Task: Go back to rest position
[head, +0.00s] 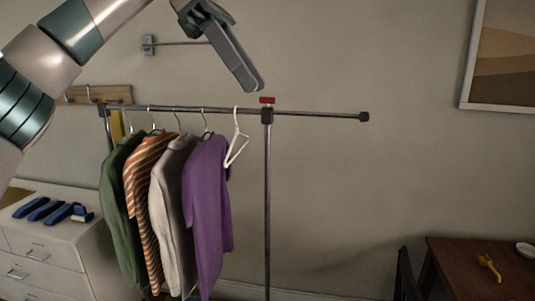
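My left arm comes in from the upper left and is raised in front of the wall. My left gripper (253,84) is at the top centre, with its fingers pointing down and to the right. It appears above the clothes rack (320,115), close to the red piece (267,100) on top of the rack's post. The fingers overlap in this view, so I cannot tell whether they are apart. No object shows at the fingertips. My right gripper is not in view.
The rack holds a green garment (122,210), an orange striped one, a pale one, a purple shirt (208,200) and an empty white hanger (238,140). A white drawer unit (40,255) stands left. A dark table (480,255) stands right. The rack's right half is bare.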

